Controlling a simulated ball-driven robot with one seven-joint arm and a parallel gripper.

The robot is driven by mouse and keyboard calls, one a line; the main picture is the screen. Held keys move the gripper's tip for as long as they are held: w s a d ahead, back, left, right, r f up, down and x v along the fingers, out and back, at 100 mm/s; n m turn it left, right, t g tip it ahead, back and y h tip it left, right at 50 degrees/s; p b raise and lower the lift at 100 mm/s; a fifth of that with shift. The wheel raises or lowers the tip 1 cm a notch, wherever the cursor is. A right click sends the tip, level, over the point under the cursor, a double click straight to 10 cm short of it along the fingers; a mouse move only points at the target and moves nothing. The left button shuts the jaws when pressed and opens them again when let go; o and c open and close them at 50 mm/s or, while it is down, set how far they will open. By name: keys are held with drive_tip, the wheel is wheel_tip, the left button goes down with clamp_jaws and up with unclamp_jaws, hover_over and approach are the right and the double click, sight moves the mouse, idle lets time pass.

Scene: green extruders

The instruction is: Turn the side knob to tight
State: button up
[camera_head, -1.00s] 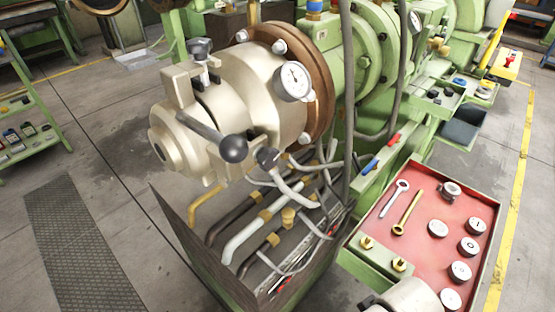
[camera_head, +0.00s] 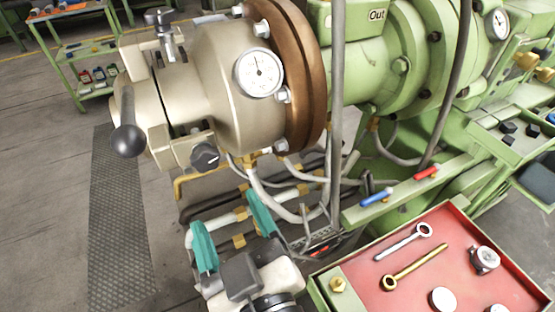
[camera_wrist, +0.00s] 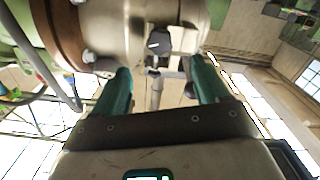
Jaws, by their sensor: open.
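The side knob (camera_head: 206,156) is dark with a white mark and sits low on the side of the beige extruder head (camera_head: 222,75). The wrist view shows this knob (camera_wrist: 158,42) ahead, between the fingers in the picture, with its white mark nearly level. My gripper (camera_head: 226,212) has two teal fingers, open and empty, below the knob in the head view. The gripper also shows in the wrist view (camera_wrist: 158,70), and the fingers appear apart from the knob. Any scale or label for tight cannot be made out.
A lever with a dark ball (camera_head: 127,138) sticks out left of the knob. Grey hoses (camera_head: 270,205) and pipes run below the head. A red tray (camera_head: 410,285) with wrenches and round parts stands at the lower right. Open floor (camera_head: 50,185) lies to the left.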

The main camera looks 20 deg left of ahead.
sight(205, 162)
drive_tip(key=x, duration=1)
drive_tip(key=shift+w+a+r+p, duration=0.2)
drive_tip(key=shift+a+r+p, duration=0.05)
drive_tip(key=shift+r+p, duration=0.1)
drive_tip(key=c, duration=1.1)
